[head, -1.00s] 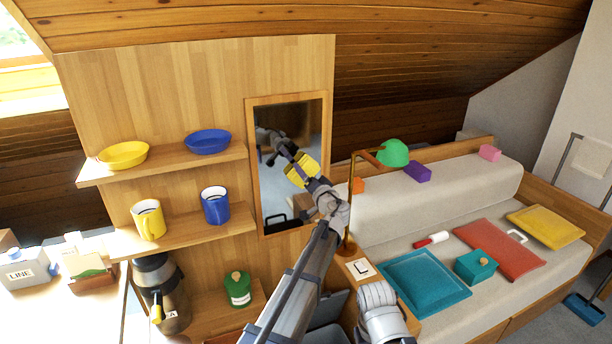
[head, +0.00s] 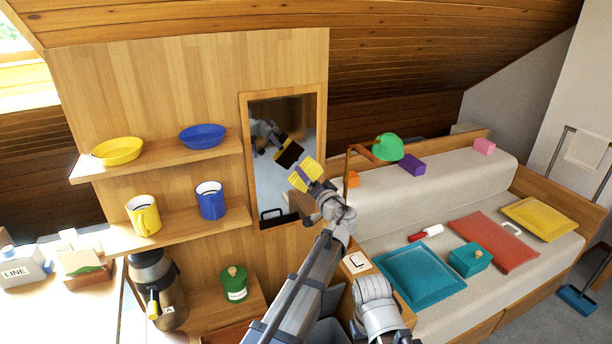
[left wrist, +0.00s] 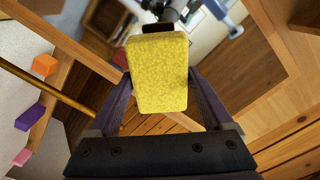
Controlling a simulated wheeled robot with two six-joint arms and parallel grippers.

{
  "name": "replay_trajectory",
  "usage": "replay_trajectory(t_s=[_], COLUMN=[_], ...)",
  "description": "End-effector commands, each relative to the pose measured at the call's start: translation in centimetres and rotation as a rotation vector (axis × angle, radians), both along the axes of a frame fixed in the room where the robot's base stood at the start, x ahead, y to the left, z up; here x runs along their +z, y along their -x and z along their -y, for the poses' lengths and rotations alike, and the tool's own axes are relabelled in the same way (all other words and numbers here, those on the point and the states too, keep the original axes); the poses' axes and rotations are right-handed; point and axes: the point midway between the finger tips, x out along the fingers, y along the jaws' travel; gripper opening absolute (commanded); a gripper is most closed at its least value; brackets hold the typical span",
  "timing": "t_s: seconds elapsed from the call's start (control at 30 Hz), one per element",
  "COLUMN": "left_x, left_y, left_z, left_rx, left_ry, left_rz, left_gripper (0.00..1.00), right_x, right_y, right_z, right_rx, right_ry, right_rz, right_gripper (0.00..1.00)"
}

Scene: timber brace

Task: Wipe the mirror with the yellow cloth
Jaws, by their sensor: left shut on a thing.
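The mirror (head: 265,185) hangs in a wooden frame on the timber panel, in the middle of the head view. My left gripper (head: 306,174) is shut on the yellow cloth (head: 301,180), a thick pad-like block, in front of the mirror's lower right part. The cloth and its dark reflection show a gap between them, so the cloth looks apart from the glass. In the left wrist view the cloth (left wrist: 158,75) sits between the two fingers, and the mirror lies behind it.
Left of the mirror, shelves hold a yellow bowl (head: 117,151), a blue bowl (head: 202,136), a yellow mug (head: 144,215) and a blue mug (head: 210,201). A brass lamp with a green shade (head: 388,147) stands close right of my left arm. A sofa (head: 440,205) with cushions lies further right.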

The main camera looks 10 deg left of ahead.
Motion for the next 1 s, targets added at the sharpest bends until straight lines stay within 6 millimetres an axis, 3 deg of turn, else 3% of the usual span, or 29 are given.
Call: replay_trajectory(t_s=[0.4,1.0], left_x=[0.0,0.0], left_y=[2.5,2.6], left_z=[1.7,1.8], left_rx=[-0.001,0.000], left_ry=[0.000,0.000], left_rz=[0.000,0.000], left_gripper=[0.40,0.40], right_x=[0.0,0.0], right_y=[0.0,0.0], right_z=[0.0,0.0], right_rx=[0.000,0.000], right_ry=[0.000,0.000], right_rz=[0.000,0.000], right_gripper=[0.50,0.50])
